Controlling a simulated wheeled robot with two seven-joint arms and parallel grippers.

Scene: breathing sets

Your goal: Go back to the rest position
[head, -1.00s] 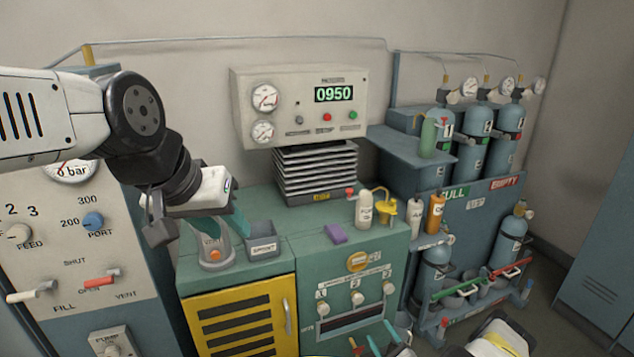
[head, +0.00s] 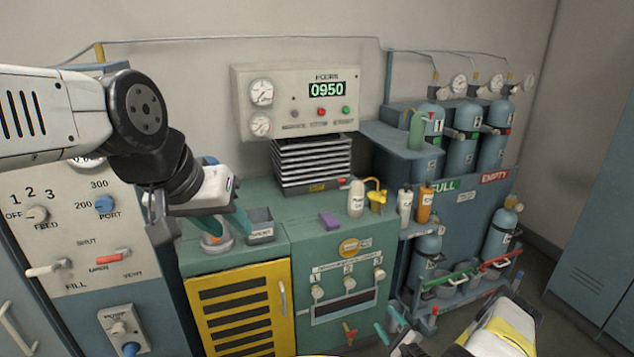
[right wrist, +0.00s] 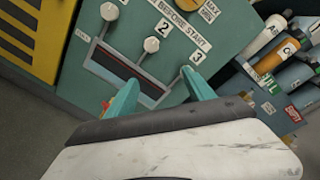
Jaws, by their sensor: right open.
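My left gripper (head: 212,222) hangs at the left in the head view, over the counter's left end and in front of an orange-and-white round item (head: 216,240). A teal finger shows, but its jaw gap is unclear. My right gripper (head: 386,318) is low at the bottom centre of the head view, in front of the teal cabinet. In the right wrist view its two teal fingers (right wrist: 160,82) are spread with nothing between them, pointing towards the cabinet's numbered knobs.
The teal counter (head: 290,222) bears a grey bin (head: 260,228), a purple block (head: 329,220) and bottles (head: 356,198). A yellow slatted door (head: 240,310) is below. Gas cylinders (head: 462,150) stand in a rack at right. Floor (head: 545,290) shows at right.

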